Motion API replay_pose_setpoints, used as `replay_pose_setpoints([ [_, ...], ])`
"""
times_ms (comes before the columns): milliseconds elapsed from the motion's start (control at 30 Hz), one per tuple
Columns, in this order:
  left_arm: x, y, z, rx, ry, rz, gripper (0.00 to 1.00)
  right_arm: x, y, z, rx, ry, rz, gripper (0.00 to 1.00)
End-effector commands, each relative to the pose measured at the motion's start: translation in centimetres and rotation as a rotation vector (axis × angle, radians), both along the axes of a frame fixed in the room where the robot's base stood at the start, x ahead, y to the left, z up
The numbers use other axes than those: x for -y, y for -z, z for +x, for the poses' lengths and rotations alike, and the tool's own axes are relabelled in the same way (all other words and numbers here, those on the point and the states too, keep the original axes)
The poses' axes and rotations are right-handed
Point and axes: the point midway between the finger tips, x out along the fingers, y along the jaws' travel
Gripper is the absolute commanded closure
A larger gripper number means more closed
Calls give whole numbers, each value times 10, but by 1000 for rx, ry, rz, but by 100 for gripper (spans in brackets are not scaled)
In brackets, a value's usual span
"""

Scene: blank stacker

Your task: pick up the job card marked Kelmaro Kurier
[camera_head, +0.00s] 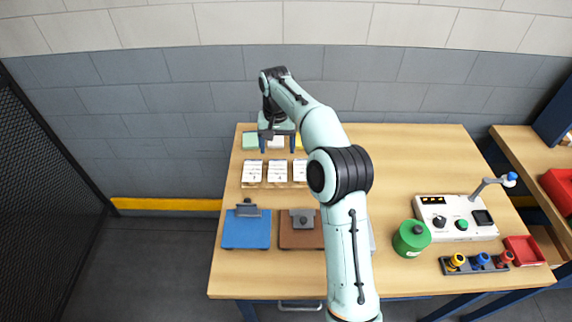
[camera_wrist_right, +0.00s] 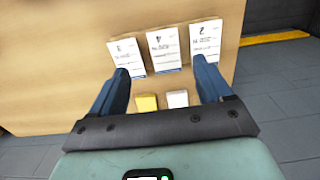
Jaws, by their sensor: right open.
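Three white job cards stand in a row on the wooden table: a left card (camera_head: 252,173), a middle card (camera_head: 277,171) and a right card (camera_head: 300,171). The right wrist view shows them in reversed order: the left card (camera_wrist_right: 205,40), the middle card (camera_wrist_right: 163,50) and the right card (camera_wrist_right: 125,58). Each bears a large numeral and small print, too small to read, so I cannot tell which is Kelmaro Kurier. My right gripper (camera_head: 277,146) is open and empty, behind the row at the table's far side. Its fingers (camera_wrist_right: 160,72) point toward the cards. My left gripper is out of view.
A green can (camera_head: 411,238), control box (camera_head: 456,218) and red tray (camera_head: 523,250) stand right. The table's back right is clear.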

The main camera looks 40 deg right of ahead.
Motion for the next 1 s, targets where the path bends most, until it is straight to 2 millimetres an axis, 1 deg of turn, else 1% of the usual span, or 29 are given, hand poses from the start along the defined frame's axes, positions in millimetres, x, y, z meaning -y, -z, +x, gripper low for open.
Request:
replay_pose_setpoints([
  [67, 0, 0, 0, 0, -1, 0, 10, 0, 4, 0, -2, -1, 1, 21],
  [167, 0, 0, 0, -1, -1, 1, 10, 0, 19, -1, -4, -1, 1, 21],
  [233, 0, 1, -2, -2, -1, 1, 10, -1, 33, -1, -5, -1, 2, 21],
  [300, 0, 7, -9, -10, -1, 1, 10, -1, 49, -1, -4, -1, 1, 21],
  [400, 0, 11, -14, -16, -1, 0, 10, -1, 67, -2, -6, -1, 1, 21],
  [500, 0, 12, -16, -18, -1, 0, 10, 0, 78, -1, -2, 0, 1, 21],
  [667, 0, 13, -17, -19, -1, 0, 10, -1, 86, 0, -2, 0, 1, 21],
  [900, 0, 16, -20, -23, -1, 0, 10, -2, 121, 2, -4, 0, 0, 21],
  [1000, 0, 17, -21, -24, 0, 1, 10, -3, 131, 3, -2, -1, 1, 21],
])
